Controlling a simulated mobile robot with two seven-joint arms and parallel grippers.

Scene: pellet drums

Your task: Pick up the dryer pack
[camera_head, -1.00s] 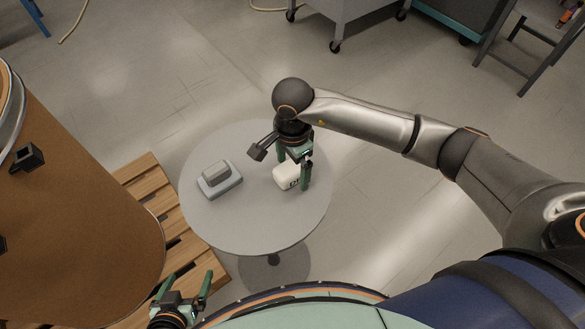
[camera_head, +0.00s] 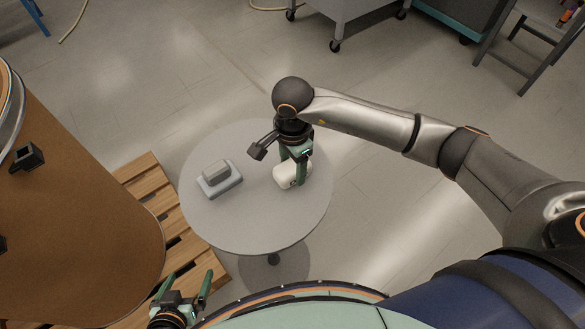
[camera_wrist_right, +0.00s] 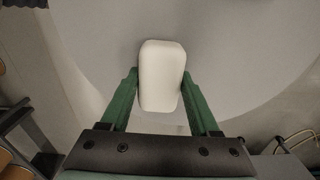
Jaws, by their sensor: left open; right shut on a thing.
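The dryer pack is a white rounded block (camera_head: 283,178) on the right half of the small round grey table (camera_head: 240,228). My right gripper (camera_head: 300,176) reaches down over it with its green fingers shut on it. In the right wrist view the pack (camera_wrist_right: 161,75) sits between the two fingertips (camera_wrist_right: 160,92), one finger against each long side. It appears to be at table height; I cannot tell whether it is clear of the top. My left gripper (camera_head: 183,290) is open and empty at the bottom left, beside the table and low in the head view.
A grey two-tier block (camera_head: 219,179) rests on the table's left half. A large brown drum (camera_head: 80,200) stands at the left on a wooden pallet (camera_head: 145,178). A grey wheeled cart (camera_head: 335,12) is at the back. The floor behind the table is clear.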

